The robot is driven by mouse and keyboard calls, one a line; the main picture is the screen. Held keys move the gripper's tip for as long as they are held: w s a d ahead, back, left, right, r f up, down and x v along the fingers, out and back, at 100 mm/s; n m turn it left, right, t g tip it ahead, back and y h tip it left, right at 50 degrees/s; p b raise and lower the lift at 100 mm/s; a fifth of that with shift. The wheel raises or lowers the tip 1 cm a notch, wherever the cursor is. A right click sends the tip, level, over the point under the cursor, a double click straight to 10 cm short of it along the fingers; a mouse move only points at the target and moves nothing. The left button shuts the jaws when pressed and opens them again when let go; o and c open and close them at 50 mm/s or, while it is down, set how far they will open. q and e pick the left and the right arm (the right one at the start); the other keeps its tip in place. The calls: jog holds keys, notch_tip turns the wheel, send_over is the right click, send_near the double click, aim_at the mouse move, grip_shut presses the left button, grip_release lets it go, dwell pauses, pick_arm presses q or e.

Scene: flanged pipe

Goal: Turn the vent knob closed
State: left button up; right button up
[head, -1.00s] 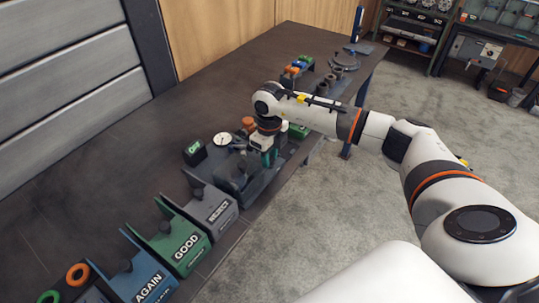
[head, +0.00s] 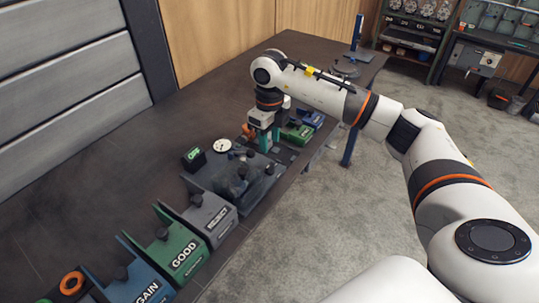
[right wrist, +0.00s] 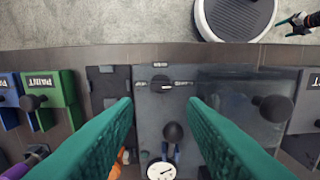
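The grey test panel (head: 262,187) lies on the bench, with a round white gauge (head: 222,145) at its far left corner. In the right wrist view, a small dark knob (right wrist: 160,85) with a light mark sits on the panel between my fingers; its label is too small to read, so I cannot tell that it is the vent knob. A black ball-topped lever (right wrist: 173,132) stands below it, and the gauge (right wrist: 161,171) is at the bottom edge. My right gripper (head: 266,143) is open and empty above the panel's far end.
A black box with green lettering (head: 193,157) stands left of the panel. Green (head: 297,132) and blue (head: 312,118) bins lie beyond the gripper. The left bench top is clear.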

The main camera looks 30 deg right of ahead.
notch_tip(320, 180, up, 4)
jog(key=shift+f, duration=0.2)
jog(key=shift+f, duration=0.1)
dwell(0.4)
